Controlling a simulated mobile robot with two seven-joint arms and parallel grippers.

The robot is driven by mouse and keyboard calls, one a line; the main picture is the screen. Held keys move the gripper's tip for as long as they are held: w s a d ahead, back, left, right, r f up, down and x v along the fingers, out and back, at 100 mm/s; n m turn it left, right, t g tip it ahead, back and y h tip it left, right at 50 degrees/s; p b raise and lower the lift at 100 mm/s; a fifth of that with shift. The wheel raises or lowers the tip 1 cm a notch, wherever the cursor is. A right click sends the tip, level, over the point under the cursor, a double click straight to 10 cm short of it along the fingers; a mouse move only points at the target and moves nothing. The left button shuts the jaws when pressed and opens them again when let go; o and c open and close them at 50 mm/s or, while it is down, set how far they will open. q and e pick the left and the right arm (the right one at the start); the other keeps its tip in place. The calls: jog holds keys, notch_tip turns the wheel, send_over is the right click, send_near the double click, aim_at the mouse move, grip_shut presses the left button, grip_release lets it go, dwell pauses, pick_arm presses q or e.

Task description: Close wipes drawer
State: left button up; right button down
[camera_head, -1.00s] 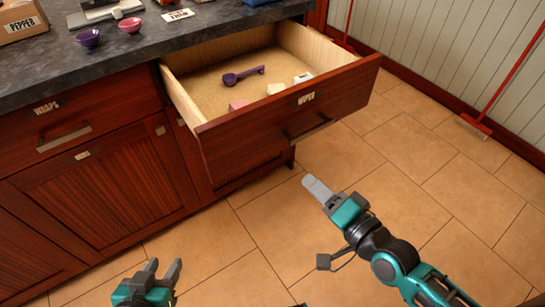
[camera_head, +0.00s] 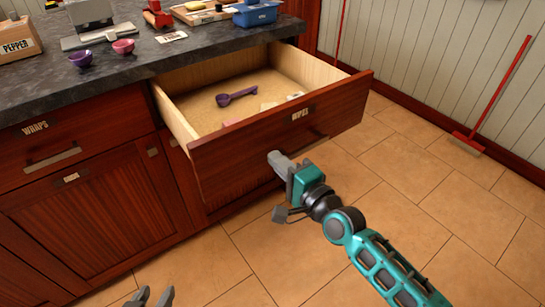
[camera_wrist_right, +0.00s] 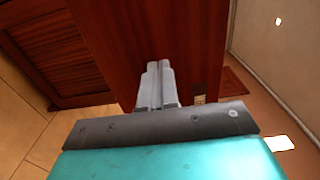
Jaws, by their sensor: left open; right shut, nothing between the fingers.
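The wipes drawer (camera_head: 228,162) is pulled out from the counter, its dark red wood front labelled "WIPES". Inside it lie a purple scoop (camera_head: 237,96) and some small pale items, partly hidden by the front panel. A bar handle on the front is partly hidden behind my right gripper (camera_head: 275,157). My right gripper is shut and empty, its tips in front of the drawer front; I cannot tell if they touch it. In the right wrist view the shut fingers (camera_wrist_right: 157,68) point at the dark red wood. My left gripper (camera_head: 155,292) is open, low at the bottom edge, apart from the drawer.
A closed drawer labelled "WRAPS" (camera_head: 80,135) is at left. A red broom (camera_head: 468,143) leans at the wall.

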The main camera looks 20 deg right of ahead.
pick_arm(q)
jog(key=shift+s+f, duration=0.1)
jog(key=shift+f, duration=0.15)
pick_arm(e)
jog(key=shift+x, duration=1.15)
